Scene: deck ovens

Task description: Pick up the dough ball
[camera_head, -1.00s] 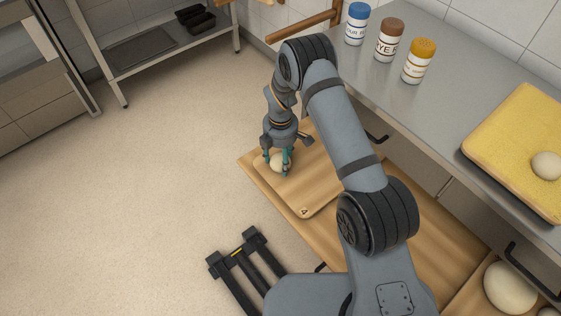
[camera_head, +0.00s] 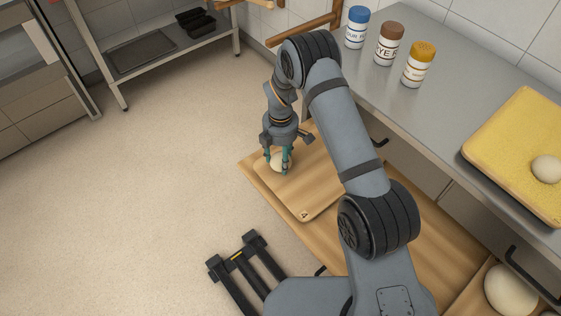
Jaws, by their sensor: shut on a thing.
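A pale dough ball (camera_head: 276,164) is at the far left part of a light wooden board (camera_head: 315,190). The board lies on a larger wooden surface (camera_head: 440,245). My gripper (camera_head: 279,161) points down with its greenish fingers on either side of the ball and is shut on it. The ball is at or just above the board; I cannot tell if it touches. The fingers hide part of it.
A metal counter (camera_head: 440,80) at the right bears several labelled jars (camera_head: 388,44) and a yellow tray (camera_head: 510,130) with another dough ball (camera_head: 546,168). A large dough ball (camera_head: 510,288) is at the lower right. The floor (camera_head: 130,200) at left is open.

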